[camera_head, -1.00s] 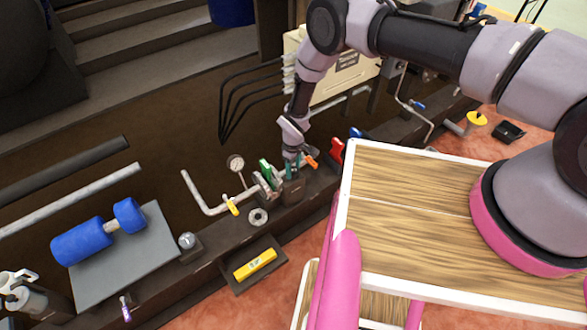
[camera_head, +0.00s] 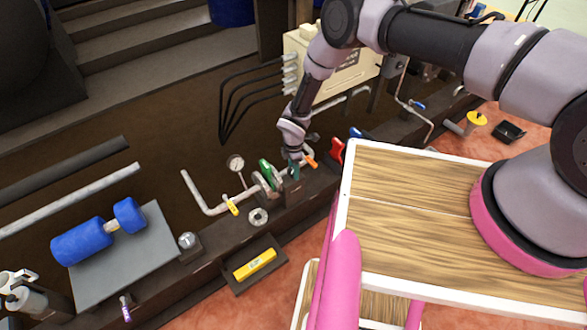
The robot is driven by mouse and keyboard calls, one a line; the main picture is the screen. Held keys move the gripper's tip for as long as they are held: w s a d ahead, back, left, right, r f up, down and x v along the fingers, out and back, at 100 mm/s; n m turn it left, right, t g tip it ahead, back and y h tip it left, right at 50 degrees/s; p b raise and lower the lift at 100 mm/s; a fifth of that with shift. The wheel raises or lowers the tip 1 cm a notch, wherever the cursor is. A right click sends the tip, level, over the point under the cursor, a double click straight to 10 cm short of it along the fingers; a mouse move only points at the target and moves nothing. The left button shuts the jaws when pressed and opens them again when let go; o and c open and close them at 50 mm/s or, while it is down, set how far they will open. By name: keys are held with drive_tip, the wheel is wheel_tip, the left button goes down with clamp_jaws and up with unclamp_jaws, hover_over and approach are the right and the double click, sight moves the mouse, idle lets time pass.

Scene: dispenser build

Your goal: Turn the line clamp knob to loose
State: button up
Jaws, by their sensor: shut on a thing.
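My gripper (camera_head: 293,163) points down at the pipe line on the dark beam, right of the green handle (camera_head: 265,172) and left of the orange handle (camera_head: 310,162). It is shut on the line clamp knob, which is small here and mostly hidden by the fingers. I cannot read the knob's setting. The clamp block (camera_head: 292,192) sits below the fingers on the beam. The bent metal pipe (camera_head: 203,202) runs left from there.
A round gauge (camera_head: 235,163), a yellow valve handle (camera_head: 231,205) and a ring fitting (camera_head: 258,217) stand to the left. A red handle (camera_head: 337,150) is close on the right. The wooden-topped cart (camera_head: 420,190) fills the right front. A tray (camera_head: 238,283) holds a yellow object (camera_head: 255,265).

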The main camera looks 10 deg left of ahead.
drive_tip(key=n, duration=0.5)
drive_tip(key=shift+n, duration=0.3)
drive_tip(key=n, duration=0.4)
drive_tip(key=shift+n, duration=0.4)
drive_tip(key=o, duration=1.4)
drive_tip(key=shift+c, duration=0.2)
wheel_tip(320, 180, up, 11)
drive_tip(key=shift+f, duration=0.1)
